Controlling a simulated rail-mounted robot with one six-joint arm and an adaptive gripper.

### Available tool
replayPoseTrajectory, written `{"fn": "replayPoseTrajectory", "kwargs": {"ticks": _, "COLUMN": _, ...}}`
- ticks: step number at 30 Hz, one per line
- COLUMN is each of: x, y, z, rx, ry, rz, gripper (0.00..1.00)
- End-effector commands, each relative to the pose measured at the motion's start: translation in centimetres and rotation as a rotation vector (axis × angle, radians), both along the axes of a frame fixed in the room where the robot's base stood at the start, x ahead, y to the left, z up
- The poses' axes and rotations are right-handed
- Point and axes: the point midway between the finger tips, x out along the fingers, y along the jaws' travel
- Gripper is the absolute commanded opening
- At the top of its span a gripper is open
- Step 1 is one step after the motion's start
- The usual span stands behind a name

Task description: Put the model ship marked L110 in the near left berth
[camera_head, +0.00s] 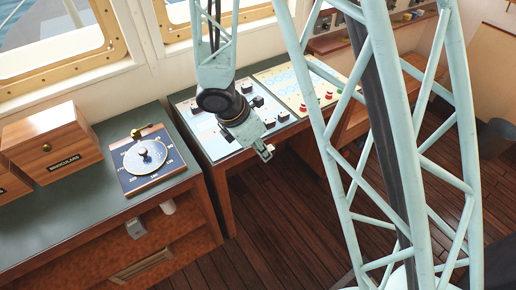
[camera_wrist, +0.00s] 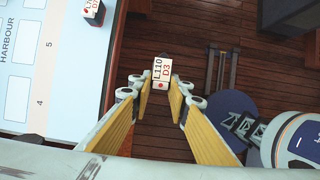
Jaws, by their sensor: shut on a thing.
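My gripper (camera_wrist: 160,92) is shut on the model ship marked L110 (camera_wrist: 161,72), a small white block with "L110" and "D3" on top and a red dot. The block sits between the fingertips, with dark floor below it in the wrist view. In the head view my gripper (camera_head: 266,152) hangs just off the front edge of the desk. The pale harbour board (camera_wrist: 22,60) fills the left of the wrist view, with "HARBOUR" and the numbers 4 and 5. The near left berth cannot be made out for certain.
Another white block with red lettering (camera_wrist: 92,8) stands on the board's far edge. In the head view the board (camera_head: 196,122) carries several small dark-and-white pieces. A dial instrument (camera_head: 146,160) and a wooden binoculars box (camera_head: 52,145) stand on the left counter.

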Motion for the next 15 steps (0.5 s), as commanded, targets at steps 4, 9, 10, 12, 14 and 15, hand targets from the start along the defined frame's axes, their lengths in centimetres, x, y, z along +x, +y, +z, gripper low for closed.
{"fn": "replayPoseTrajectory", "kwargs": {"ticks": 4, "x": 0.4, "y": 0.5, "z": 0.1, "rx": 0.000, "ry": -0.002, "rz": 0.001, "gripper": 0.08}}
{"fn": "replayPoseTrajectory", "kwargs": {"ticks": 9, "x": 1.6, "y": 2.3, "z": 0.2, "rx": -0.003, "ry": -0.006, "rz": 0.000, "gripper": 0.08}}
{"fn": "replayPoseTrajectory", "kwargs": {"ticks": 10, "x": 1.9, "y": 2.7, "z": 0.2, "rx": -0.004, "ry": -0.008, "rz": 0.000, "gripper": 0.08}}
{"fn": "replayPoseTrajectory", "kwargs": {"ticks": 12, "x": 2.7, "y": 4.0, "z": 0.3, "rx": -0.005, "ry": -0.010, "rz": 0.001, "gripper": 0.08}}
{"fn": "replayPoseTrajectory", "kwargs": {"ticks": 14, "x": 3.3, "y": 5.2, "z": 0.3, "rx": -0.006, "ry": -0.011, "rz": -0.002, "gripper": 0.08}}
{"fn": "replayPoseTrajectory", "kwargs": {"ticks": 15, "x": 3.7, "y": 6.1, "z": 0.4, "rx": -0.007, "ry": -0.011, "rz": -0.001, "gripper": 0.08}}
